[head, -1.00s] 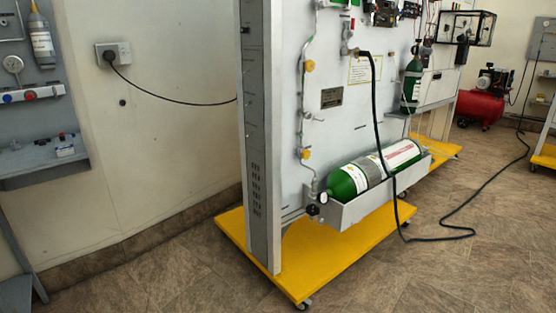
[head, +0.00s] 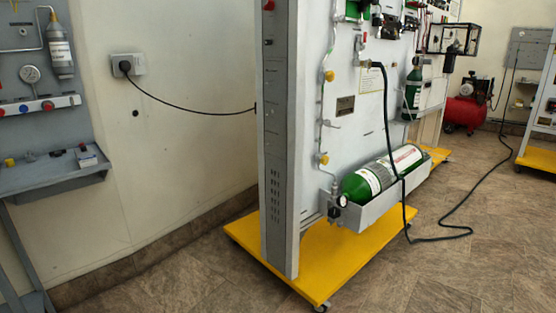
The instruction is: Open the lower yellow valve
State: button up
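The lower yellow valve (head: 322,159) is a small yellow knob on the thin pipe at the left part of the white trainer panel (head: 350,135). It sits just above the left end of the green and white oxygen cylinder (head: 380,173). A second yellow valve (head: 329,76) is higher on the same pipe. I cannot tell from this distance whether either valve is open or closed. A gauge and a black knob (head: 336,210) are at the cylinder's left end. My gripper is not in view.
The trainer's yellow wheeled base (head: 350,255) sticks out over the tiled floor. A grey column (head: 280,150) borders the panel's left side. A black hose (head: 389,130) hangs in front and runs along the floor. A wall shelf (head: 50,175) is at left. The front right floor is clear.

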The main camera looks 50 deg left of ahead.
aim_at(324, 160)
jog(key=u, duration=1.4)
